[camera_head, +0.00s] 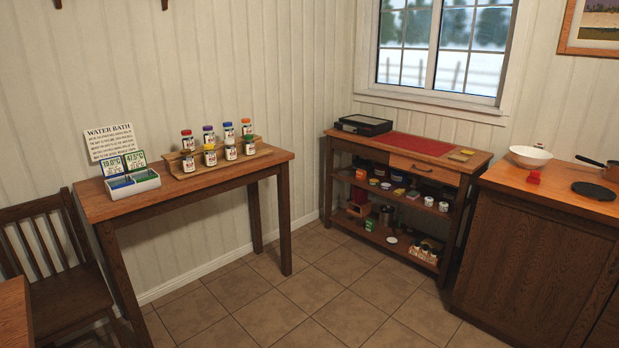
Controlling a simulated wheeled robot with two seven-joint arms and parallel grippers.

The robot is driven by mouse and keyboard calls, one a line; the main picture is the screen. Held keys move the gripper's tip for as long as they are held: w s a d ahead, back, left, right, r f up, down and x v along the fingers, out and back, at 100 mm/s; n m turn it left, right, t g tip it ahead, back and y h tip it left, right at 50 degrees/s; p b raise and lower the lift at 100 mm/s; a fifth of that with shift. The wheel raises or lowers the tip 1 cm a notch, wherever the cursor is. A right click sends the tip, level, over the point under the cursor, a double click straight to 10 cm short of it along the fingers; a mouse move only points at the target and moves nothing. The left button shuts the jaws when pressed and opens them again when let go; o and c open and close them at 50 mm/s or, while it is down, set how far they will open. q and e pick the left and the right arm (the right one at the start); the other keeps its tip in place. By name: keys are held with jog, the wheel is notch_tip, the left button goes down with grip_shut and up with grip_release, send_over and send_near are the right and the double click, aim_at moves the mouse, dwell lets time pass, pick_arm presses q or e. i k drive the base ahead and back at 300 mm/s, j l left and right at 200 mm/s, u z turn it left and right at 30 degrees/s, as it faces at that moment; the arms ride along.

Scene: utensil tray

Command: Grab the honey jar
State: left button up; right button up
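Several small jars with white labels and coloured lids stand in two rows on a stepped wooden rack (262,152), on a narrow wooden table (200,189) at the left. The back row includes a red-lidded jar (187,140), a purple-lidded jar (208,135) and a blue-lidded jar (228,133). The front row includes a yellow-lidded jar (210,156) and a green-lidded jar (250,146). The labels are too small to read, so I cannot tell which jar, if any, is honey. Neither of my grippers is in view.
A "WATER BATH" sign (109,142) and a white tray (133,184) stand left of the rack. A chair (60,255) stands at the left. A shelf unit (400,165) with small goods and a counter (535,240) stand right. The tiled floor (300,300) between is clear.

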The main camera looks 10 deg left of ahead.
aim_at(187, 160)
jog(key=i+u, duration=0.3)
jog(key=i, duration=0.2)
jog(key=i+u, duration=0.3)
jog(key=i, duration=0.15)
jog(key=i+l+u, duration=0.3)
jog(key=i, duration=0.2)
